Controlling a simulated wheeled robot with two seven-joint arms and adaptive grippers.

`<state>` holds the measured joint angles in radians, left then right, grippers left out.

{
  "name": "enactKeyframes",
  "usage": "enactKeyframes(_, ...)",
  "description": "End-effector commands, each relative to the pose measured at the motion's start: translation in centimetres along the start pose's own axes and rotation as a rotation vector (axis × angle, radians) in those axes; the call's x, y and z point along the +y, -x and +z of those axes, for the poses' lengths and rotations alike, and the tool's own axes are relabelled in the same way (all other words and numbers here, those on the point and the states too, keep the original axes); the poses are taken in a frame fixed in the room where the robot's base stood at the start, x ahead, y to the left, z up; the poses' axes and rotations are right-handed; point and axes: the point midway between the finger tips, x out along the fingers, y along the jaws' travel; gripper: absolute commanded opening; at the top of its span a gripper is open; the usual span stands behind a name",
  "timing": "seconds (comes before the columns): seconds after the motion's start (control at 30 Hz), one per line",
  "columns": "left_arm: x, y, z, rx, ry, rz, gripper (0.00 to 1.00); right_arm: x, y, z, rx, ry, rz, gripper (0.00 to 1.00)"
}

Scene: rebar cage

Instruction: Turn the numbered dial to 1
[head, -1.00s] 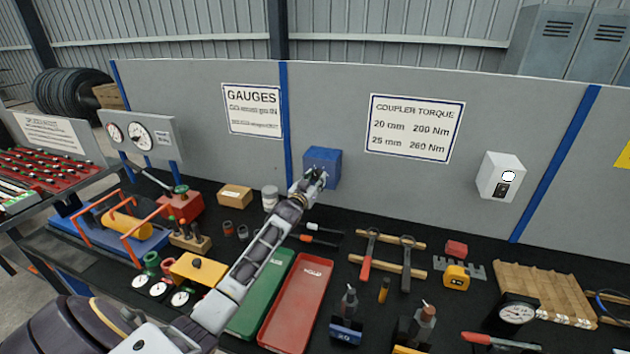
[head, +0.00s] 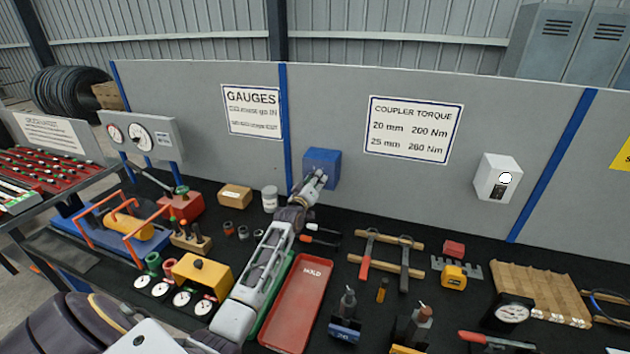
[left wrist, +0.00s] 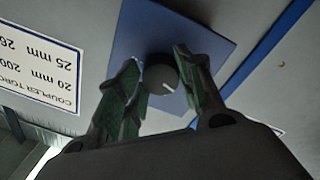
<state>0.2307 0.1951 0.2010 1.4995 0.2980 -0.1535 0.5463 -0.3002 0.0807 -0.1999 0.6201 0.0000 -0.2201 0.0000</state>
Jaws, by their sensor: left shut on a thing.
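A blue box (head: 325,160) is fixed to the grey partition, left of the torque sign. In the left wrist view its blue face (left wrist: 150,30) carries a round dark dial (left wrist: 160,75) with a short white mark pointing down and right in that picture. No numbers can be read around it. My left gripper (head: 316,180) is at the front of the box. In the left wrist view its two fingers stand on either side of the dial and are shut on it. In the head view the gripper hides the dial. My right gripper is not in view.
Below the box, the black bench holds a red tray (head: 300,300), a yellow box (head: 202,275), hammers (head: 405,265) and several small tools. Signs hang on the partition, including the torque sign (head: 414,130). A white device (head: 498,178) is mounted at right.

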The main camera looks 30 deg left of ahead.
Motion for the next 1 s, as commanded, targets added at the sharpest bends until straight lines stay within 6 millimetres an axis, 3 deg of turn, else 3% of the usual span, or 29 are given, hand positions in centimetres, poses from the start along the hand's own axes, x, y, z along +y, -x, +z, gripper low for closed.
enactKeyframes(0.4,0.07,0.00,0.04,0.016,0.256,-0.001,0.13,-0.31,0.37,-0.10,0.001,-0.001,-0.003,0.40)
enactKeyframes(0.97,0.02,0.00,0.04,0.019,0.299,-0.002,0.13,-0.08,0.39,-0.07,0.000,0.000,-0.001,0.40)
enactKeyframes(1.0,0.02,0.00,0.03,0.019,0.299,-0.002,0.41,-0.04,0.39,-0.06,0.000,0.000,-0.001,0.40)
